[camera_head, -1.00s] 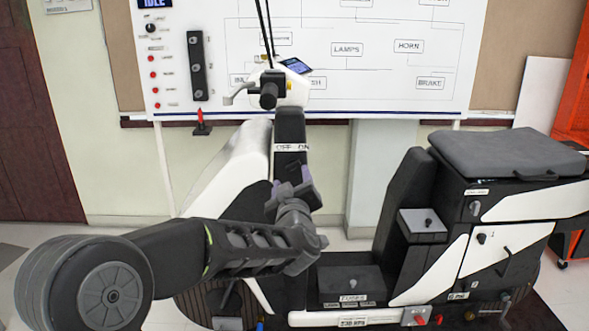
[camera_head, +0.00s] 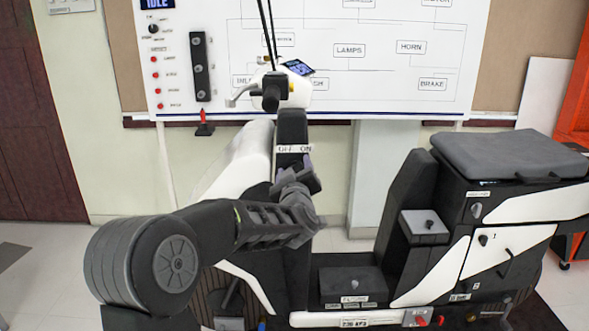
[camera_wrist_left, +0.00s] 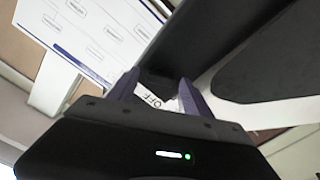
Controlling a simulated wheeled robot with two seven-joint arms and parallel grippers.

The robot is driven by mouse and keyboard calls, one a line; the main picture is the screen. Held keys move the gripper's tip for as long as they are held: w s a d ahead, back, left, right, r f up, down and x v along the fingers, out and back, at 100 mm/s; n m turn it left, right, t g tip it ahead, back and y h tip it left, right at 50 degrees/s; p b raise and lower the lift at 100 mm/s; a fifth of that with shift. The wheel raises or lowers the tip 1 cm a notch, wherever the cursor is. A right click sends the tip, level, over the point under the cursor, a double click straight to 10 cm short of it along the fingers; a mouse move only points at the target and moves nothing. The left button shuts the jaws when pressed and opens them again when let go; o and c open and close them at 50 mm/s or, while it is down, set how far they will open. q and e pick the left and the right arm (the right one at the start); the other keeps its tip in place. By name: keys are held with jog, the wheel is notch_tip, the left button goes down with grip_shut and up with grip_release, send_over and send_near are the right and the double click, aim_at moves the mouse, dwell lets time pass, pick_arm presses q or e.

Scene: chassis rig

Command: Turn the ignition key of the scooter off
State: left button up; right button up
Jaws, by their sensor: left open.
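The scooter (camera_head: 240,160) stands side-on, its black steering column (camera_head: 292,128) rising to the handlebar. A white OFF/ON label (camera_head: 294,149) is on the column. The ignition key itself is hidden behind my left gripper. My left gripper (camera_head: 297,172) is open just below the label, facing the column. In the left wrist view the purple fingers (camera_wrist_left: 160,92) stand apart, with the label's OFF end (camera_wrist_left: 154,101) between them. I cannot tell whether the fingers touch anything. My right gripper is not in view.
The handlebar with a brake lever (camera_head: 245,94) and a small display (camera_head: 298,68) is above the gripper. The seat (camera_head: 508,155) and a fuse box (camera_head: 352,284) are to the right. A whiteboard panel (camera_head: 390,85) stands behind.

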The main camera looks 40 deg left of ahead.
pick_arm(q)
grip_shut()
dwell(0.7)
